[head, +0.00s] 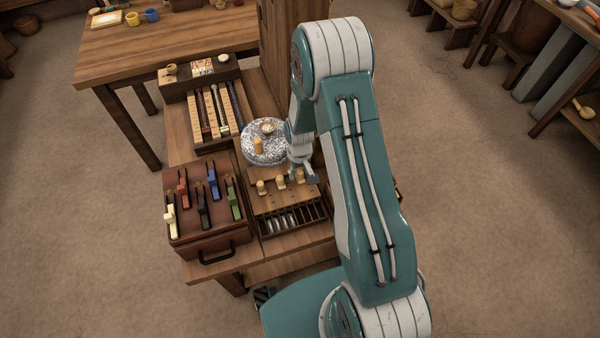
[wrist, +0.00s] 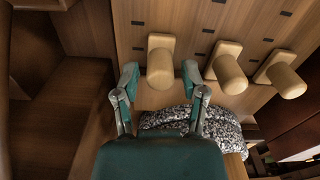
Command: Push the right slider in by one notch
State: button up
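Three wooden sliders with rounded pegs stand on a sloped wooden board (head: 273,203). The right slider (head: 300,175) is the leftmost peg in the wrist view (wrist: 160,69), where the row appears reversed. The middle slider (head: 280,181) and left slider (head: 262,187) also show in the wrist view, the middle one (wrist: 229,74) and the left one (wrist: 287,81). My gripper (wrist: 160,76) is open, with one finger on each side of the right slider's peg. Small gaps show between fingers and peg. In the head view my gripper (head: 306,175) is partly hidden by my arm.
A speckled round stone (head: 262,151) lies behind the board, with a small bowl and a wooden handle on it. A brown box (head: 205,232) with coloured levers stands to the left. A compartment rack (head: 292,220) sits in front. Dark notch marks line the board.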

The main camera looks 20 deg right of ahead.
dwell(0.3)
notch_tip(320, 180, up, 12)
dwell(0.5)
dwell(0.3)
jog(key=s+a+r+t, duration=0.1)
jog(key=s+r, duration=0.3)
jog(key=r, duration=0.6)
jog(key=s+a+r+t, duration=0.15)
jog(key=s+r, duration=0.25)
jog(key=r, duration=0.5)
jog(key=s+r+m+t, duration=0.1)
jog(key=s+r+t, duration=0.2)
jog(key=s+r, duration=0.5)
jog(key=s, duration=0.6)
jog(key=shift+r+m, duration=0.15)
jog(key=shift+m, duration=0.25)
jog(key=shift+o, duration=0.2)
dwell(0.4)
